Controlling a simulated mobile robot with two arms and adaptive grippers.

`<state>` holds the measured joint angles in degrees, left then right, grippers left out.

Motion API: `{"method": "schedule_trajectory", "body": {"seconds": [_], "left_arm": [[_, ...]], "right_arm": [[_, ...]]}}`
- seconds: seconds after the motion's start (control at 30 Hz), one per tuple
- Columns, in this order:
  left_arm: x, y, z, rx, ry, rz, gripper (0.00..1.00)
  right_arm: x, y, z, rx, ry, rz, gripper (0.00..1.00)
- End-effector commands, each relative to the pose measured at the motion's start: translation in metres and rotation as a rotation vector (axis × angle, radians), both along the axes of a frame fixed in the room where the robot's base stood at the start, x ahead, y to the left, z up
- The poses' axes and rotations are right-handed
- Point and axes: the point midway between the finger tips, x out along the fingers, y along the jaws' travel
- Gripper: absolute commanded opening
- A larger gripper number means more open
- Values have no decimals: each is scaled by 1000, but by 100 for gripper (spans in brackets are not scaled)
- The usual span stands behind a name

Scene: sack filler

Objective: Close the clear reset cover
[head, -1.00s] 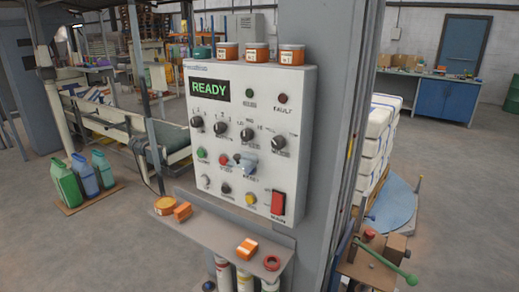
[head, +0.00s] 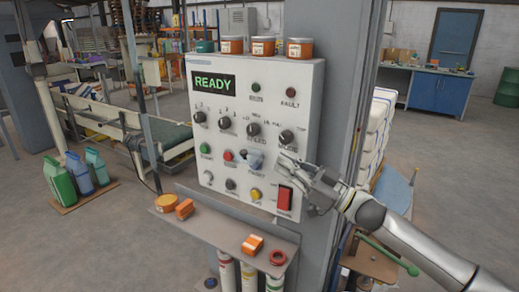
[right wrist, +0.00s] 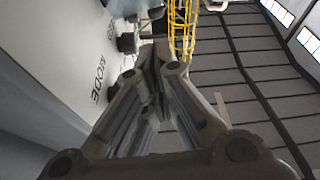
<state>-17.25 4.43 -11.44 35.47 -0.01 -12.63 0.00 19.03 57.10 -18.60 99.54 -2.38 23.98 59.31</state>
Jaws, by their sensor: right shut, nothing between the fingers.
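The clear reset cover (head: 255,158) is a small bluish see-through piece on the white control panel (head: 238,187), right of the red stop button (head: 228,156). It seems to stand out from the panel face; its exact angle is too small to tell. My right gripper (head: 284,163) is shut and empty, just right of the cover, its tips pointing left toward it and apart from it. In the right wrist view the shut fingers (right wrist: 152,58) show beside the panel face. My left gripper is out of view.
Several dark knobs, including one upper right (head: 287,137), and a red rocker switch (head: 284,198) stand out near my right gripper. A shelf (head: 220,220) below holds orange items. Orange tubs (head: 264,47) stand on the panel top.

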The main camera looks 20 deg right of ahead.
Motion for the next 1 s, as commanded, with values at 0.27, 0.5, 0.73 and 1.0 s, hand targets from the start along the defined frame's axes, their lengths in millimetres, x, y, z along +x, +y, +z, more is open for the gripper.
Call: {"method": "schedule_trajectory", "body": {"seconds": [0.27, 0.5, 0.73, 1.0], "left_arm": [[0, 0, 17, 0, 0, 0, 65], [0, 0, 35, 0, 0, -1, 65], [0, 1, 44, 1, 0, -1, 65], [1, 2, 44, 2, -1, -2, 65]], "right_arm": [[20, 18, 15, 2, -3, 2, 0], [50, 43, 27, 3, -3, 1, 0], [68, 58, 32, 1, 0, 0, 0], [71, 61, 31, 0, 0, 0, 0]]}}
